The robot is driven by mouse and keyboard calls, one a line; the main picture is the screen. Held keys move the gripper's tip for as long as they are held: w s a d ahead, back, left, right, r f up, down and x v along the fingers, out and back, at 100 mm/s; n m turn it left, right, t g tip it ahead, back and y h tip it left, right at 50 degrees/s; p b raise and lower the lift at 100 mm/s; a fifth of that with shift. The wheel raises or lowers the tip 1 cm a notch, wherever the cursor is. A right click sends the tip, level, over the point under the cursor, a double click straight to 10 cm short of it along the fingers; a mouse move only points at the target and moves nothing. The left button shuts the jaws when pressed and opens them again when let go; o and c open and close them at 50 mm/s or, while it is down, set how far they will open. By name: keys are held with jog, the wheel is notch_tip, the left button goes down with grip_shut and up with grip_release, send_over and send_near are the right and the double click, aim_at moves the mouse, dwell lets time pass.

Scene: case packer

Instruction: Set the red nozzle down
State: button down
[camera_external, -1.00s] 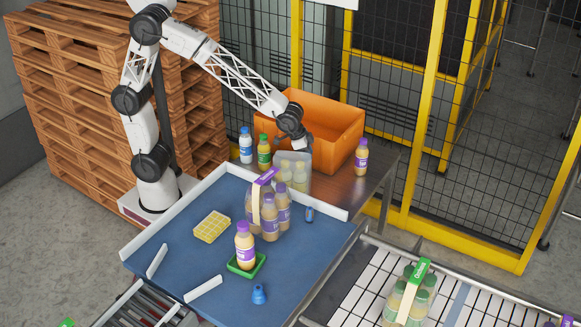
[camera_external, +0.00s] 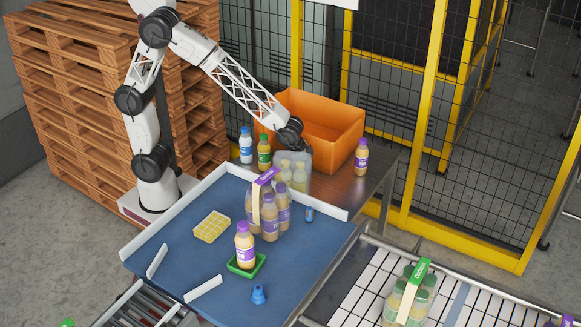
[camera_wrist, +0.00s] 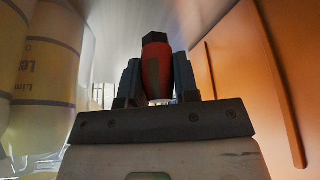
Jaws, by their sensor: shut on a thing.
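The red nozzle (camera_wrist: 156,68), with a dark hexagonal tip, is between the two fingers of my gripper (camera_wrist: 158,82) in the wrist view. My gripper is shut on it. In the external view my gripper (camera_external: 303,146) is low over the metal side table (camera_external: 340,188), between the wrapped pack of bottles and the orange crate. The nozzle cannot be made out in the external view. Whether it touches the table is hidden.
The orange crate (camera_external: 340,125) stands close on the right; its wall (camera_wrist: 245,70) fills the wrist view's right. A wrapped bottle pack (camera_external: 292,172) is close in front.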

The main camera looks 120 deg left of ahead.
jog(key=shift+f, duration=1.9)
jog(key=shift+f, duration=0.15)
jog(key=c, duration=0.9)
grip_release()
jog(key=shift+o, duration=0.2)
jog(key=shift+r, duration=0.2)
jog(key=v, duration=1.2)
jog(key=shift+s+d, duration=0.1)
jog(key=shift+d, duration=0.05)
